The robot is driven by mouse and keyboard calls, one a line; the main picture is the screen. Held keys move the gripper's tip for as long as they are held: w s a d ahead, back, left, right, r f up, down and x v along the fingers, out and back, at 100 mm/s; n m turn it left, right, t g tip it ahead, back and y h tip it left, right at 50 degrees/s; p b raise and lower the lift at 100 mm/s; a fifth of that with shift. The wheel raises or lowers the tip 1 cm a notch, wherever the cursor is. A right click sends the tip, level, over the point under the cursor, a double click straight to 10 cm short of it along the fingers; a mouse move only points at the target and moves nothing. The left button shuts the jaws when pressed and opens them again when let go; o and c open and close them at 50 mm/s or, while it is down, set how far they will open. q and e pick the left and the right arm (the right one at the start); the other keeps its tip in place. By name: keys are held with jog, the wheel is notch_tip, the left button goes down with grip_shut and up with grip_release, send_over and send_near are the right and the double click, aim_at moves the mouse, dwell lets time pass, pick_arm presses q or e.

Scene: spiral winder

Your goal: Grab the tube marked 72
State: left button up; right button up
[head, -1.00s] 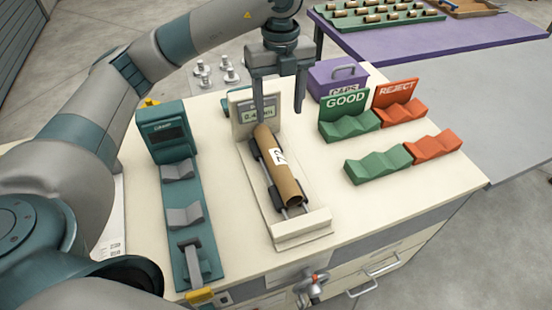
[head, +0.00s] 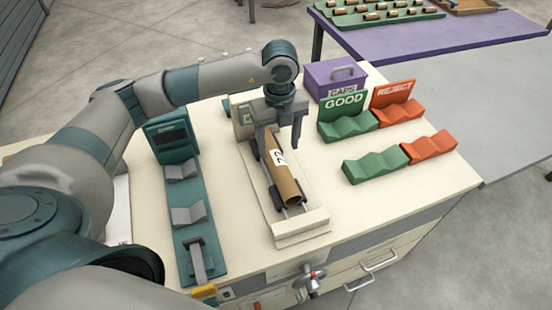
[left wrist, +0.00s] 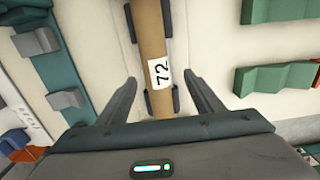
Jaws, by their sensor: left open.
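The brown cardboard tube (head: 287,185) has a white label reading 72. It lies on a cream stand (head: 302,225) between dark rollers, its open end facing the front. The tube and its label also show in the left wrist view (left wrist: 152,40). My left gripper (head: 277,143) is over the back part of the tube, fingers pointing down. In the left wrist view my left gripper (left wrist: 160,88) is open, one finger on each side of the tube, with a gap on both sides. The right gripper is out of view.
A teal cradle fixture (head: 186,215) stands left of the stand. Green GOOD cradles (head: 345,127) and red REJECT cradles (head: 398,112) stand to the right, with a purple CAPS box (head: 322,80) behind. A purple table (head: 450,42) at the back holds a tray of small tubes.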

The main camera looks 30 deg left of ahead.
aim_at(276, 158)
pick_arm(q)
jog(key=shift+f, duration=0.45)
jog(key=shift+s+f+p, duration=0.15)
jog(key=shift+f+p, duration=0.2)
jog(key=shift+p, duration=0.2)
jog(key=f+p, duration=0.1)
jog(key=f, duration=0.1)
jog(key=f+p, duration=0.1)
jog(key=shift+s+a+f, duration=0.2)
jog(key=shift+f, duration=0.55)
jog(key=shift+c, duration=0.6)
jog(key=c, duration=1.1)
